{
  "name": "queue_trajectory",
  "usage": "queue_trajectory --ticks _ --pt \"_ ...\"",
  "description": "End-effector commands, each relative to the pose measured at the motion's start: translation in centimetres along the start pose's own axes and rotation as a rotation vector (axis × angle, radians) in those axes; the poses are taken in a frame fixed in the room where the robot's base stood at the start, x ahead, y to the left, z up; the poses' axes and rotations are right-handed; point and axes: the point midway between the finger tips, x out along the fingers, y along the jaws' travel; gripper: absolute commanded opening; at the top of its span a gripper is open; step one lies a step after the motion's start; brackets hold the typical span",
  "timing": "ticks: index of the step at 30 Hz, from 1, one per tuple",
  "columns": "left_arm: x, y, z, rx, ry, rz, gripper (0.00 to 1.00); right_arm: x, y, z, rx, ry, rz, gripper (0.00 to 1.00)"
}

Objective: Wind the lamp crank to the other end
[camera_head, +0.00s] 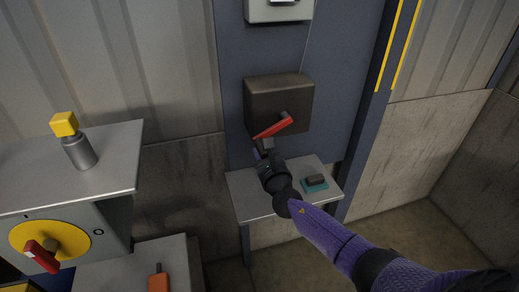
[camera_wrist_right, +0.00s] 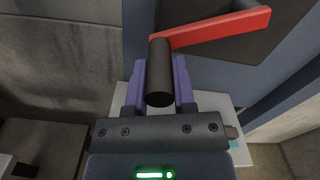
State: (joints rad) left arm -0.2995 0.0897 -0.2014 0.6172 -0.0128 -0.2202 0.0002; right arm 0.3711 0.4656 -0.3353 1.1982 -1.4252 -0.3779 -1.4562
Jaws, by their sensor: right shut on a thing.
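The crank is a red arm (camera_head: 273,126) on the front of a dark brown box (camera_head: 268,91) fixed to a blue-grey panel. The arm slopes down to the left from its hub at the box's lower right. In the right wrist view, the red arm (camera_wrist_right: 218,28) ends in a dark cylindrical handle (camera_wrist_right: 160,80). My right gripper (camera_head: 262,150) is below the box, with its purple fingers closed on either side of this handle. No lamp can be made out. My left gripper is not in view.
A small shelf (camera_head: 246,204) below the box carries a dark block on a teal pad (camera_head: 315,184). At left stand a grey ledge (camera_head: 105,165) with a yellow-topped cylinder (camera_head: 75,140) and a yellow dial with a red handle (camera_head: 42,256). A pale box (camera_head: 279,9) is above.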

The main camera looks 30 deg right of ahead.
Motion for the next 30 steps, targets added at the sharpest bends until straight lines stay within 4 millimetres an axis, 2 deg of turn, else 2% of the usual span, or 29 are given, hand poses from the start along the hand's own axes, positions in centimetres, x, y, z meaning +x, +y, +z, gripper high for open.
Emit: queue_trajectory --ticks 1,12,30 --pt "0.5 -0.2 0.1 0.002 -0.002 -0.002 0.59 -0.1 0.0 -0.9 -0.044 0.005 0.002 0.00" --pt "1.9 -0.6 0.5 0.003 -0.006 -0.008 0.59 -0.1 -1.4 -3.9 -0.396 0.005 0.002 0.00" --pt "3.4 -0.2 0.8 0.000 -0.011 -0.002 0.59 -0.1 -5.7 -7.2 -0.967 0.005 0.003 0.00"
